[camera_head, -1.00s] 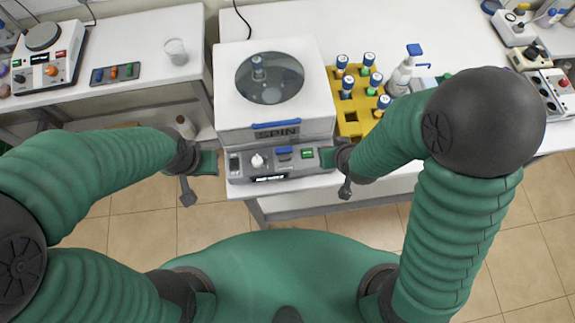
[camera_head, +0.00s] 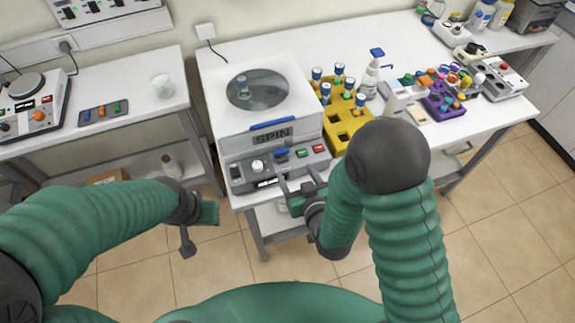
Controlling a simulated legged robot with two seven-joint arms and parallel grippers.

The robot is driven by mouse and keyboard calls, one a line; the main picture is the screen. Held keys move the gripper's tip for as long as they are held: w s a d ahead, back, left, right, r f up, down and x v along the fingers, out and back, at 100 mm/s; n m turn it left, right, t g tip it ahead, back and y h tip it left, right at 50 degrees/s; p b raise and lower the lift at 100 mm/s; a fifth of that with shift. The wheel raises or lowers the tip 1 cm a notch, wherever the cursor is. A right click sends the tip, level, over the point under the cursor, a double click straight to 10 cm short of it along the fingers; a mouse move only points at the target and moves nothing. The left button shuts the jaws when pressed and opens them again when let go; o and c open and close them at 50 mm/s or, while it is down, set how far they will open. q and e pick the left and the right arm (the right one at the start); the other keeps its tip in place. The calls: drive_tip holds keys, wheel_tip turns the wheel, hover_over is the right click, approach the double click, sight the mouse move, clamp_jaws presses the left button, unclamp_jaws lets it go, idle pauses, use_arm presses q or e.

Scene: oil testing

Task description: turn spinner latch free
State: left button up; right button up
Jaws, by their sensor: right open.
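The spinner (camera_head: 235,122) is a white box marked SPIN, with a round window in its closed lid and a blue bar along the lid's front edge. A blue tube cap shows through the window. Its grey front panel (camera_head: 240,183) has a white knob (camera_head: 258,166), a small blue piece (camera_head: 281,153) that may be the latch, a green button and a red button. My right gripper (camera_head: 298,183) is open and empty just in front of the panel's lower right part. Contact with the panel is unclear. My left gripper (camera_head: 197,228) hangs empty left of the bench; its opening is unclear.
A yellow rack (camera_head: 340,138) with blue-capped tubes stands close right of the spinner. A spray bottle (camera_head: 370,78) and a purple rack (camera_head: 446,107) stand farther right. A left bench holds a hotplate device (camera_head: 30,118) and a beaker (camera_head: 162,85). A gap separates the benches.

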sight(282, 153)
drive_tip(key=b+x, duration=0.4)
drive_tip(key=x, duration=0.1)
drive_tip(key=b+x, duration=0.1)
drive_tip(key=x, duration=0.2)
drive_tip(key=shift+w+d+f+b, duration=0.1)
drive_tip(key=shift+d+b, duration=0.25)
drive_tip(key=shift+b, duration=0.05)
drive_tip(key=w+a, duration=0.1)
drive_tip(key=w+a+f, duration=0.1)
drive_tip(key=shift+w+a+f, duration=0.1)
drive_tip(key=shift+w+a, duration=0.25)
drive_tip(key=shift+a, duration=0.25)
drive_tip(key=shift+s+d, duration=0.1)
drive_tip(key=shift+d, duration=0.2)
drive_tip(key=shift+c, duration=0.2)
drive_tip(key=shift+d, duration=0.5)
drive_tip(key=c, duration=0.5)
drive_tip(key=shift+c, duration=2.5)
drive_tip(key=shift+a, duration=0.4)
drive_tip(key=c, duration=0.3)
use_arm(q)
wheel_tip(282, 153, down, 8)
drive_tip(key=a, duration=0.1)
drive_tip(key=shift+a, duration=0.15)
use_arm(e)
drive_tip(key=shift+d, duration=0.1)
